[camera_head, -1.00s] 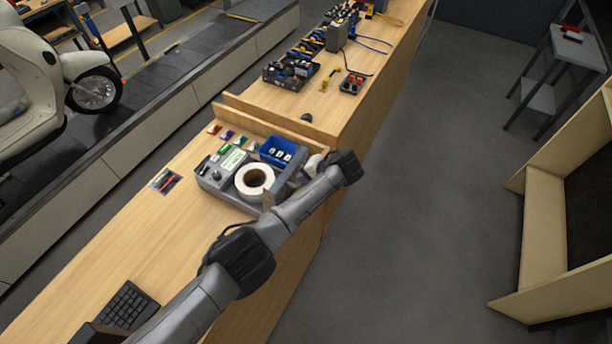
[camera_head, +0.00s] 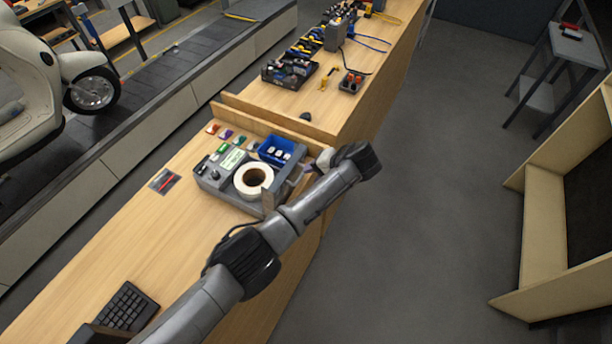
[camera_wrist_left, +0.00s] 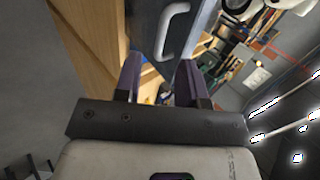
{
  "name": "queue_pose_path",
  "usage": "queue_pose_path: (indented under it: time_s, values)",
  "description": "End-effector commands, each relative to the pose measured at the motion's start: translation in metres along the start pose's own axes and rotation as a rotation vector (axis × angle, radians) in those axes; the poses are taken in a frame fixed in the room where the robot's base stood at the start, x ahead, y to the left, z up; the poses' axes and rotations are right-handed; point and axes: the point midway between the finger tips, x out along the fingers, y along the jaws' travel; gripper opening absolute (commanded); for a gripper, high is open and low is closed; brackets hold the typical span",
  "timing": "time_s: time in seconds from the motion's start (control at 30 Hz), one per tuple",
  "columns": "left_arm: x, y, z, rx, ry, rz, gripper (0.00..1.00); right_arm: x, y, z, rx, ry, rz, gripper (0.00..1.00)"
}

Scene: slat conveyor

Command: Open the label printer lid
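The grey label printer (camera_head: 213,178) sits on the wooden bench, with a white label roll (camera_head: 240,183) exposed in it. A grey panel (camera_head: 285,183), which looks like its raised lid, stands at the roll's right side, partly hidden by my left arm. In the left wrist view a grey panel (camera_wrist_left: 208,22) carries a pale handle (camera_wrist_left: 176,27). My left gripper (camera_head: 303,172) is beside the panel; in the wrist view its two dark fingers (camera_wrist_left: 158,66) are apart, with the handle at or just beyond their tips. Contact cannot be told. My right gripper is not in view.
A blue bin (camera_head: 268,150) with small items stands behind the roll. Small coloured items lie left of it. A keyboard (camera_head: 128,306) lies at the near end of the bench (camera_head: 165,235). A low wooden divider (camera_head: 262,122) crosses behind the printer. Open floor lies to the right.

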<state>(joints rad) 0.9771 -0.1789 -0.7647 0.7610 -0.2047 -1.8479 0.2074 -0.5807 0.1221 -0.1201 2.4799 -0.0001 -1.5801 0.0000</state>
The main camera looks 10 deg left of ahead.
Motion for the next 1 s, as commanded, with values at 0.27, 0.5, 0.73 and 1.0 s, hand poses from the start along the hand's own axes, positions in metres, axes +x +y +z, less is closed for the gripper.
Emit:
queue_pose_path:
  time_s: [0.27,0.5,0.73,1.0]
  values:
    - [-0.050,0.001,0.000,-0.001,0.001,0.001,0.37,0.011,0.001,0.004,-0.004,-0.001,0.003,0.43]
    - [-0.074,0.000,0.000,-0.001,-0.002,0.000,0.37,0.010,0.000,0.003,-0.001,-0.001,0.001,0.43]
    - [-0.079,0.000,0.000,-0.001,-0.004,0.000,0.37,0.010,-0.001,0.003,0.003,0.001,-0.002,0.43]
    - [-0.079,0.000,0.000,-0.001,-0.003,0.000,0.37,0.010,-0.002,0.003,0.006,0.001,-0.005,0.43]
